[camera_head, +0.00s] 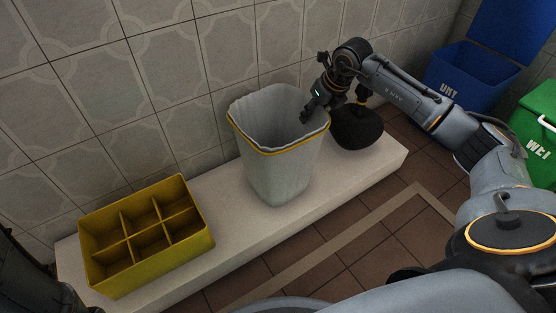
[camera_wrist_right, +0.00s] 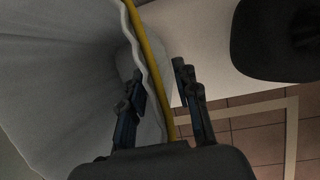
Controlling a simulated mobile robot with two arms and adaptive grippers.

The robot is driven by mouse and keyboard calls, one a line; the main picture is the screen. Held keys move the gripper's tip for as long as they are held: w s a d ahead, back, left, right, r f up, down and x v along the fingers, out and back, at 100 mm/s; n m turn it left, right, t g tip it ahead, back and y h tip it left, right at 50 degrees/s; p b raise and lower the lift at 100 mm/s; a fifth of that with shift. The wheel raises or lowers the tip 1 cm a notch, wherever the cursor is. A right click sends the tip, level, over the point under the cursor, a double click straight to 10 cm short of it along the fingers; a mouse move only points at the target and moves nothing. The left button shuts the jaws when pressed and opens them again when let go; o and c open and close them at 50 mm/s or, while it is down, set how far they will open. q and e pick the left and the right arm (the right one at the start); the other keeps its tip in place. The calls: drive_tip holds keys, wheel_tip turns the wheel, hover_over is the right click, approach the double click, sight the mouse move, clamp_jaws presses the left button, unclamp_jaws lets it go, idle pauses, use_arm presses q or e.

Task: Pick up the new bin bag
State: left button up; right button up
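A whitish bin (camera_head: 277,178) with a pale, crinkled bag lining (camera_head: 262,105) and a yellow band around its rim stands upright on a white ledge. My right gripper (camera_head: 309,116) is at the bin's right back rim. In the right wrist view, my right gripper (camera_wrist_right: 160,88) is open, with fingers on either side of the yellow rim band (camera_wrist_right: 152,60); contact cannot be told. A black, rounded bag (camera_head: 357,128) with a yellow tie at its top stands right of the bin; it also shows in the right wrist view (camera_wrist_right: 275,40). My left gripper is out of view.
A yellow six-compartment crate (camera_head: 150,262) sits on the white ledge (camera_head: 235,235), left of the bin. A tiled wall is close behind. Blue (camera_head: 468,75) and green (camera_head: 535,135) bins stand at the right. The brown tiled floor in front is clear.

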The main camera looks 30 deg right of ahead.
drive_tip(key=shift+b+x, duration=0.3)
drive_tip(key=shift+x, duration=0.65)
clamp_jaws()
drive_tip(key=shift+r, duration=0.15)
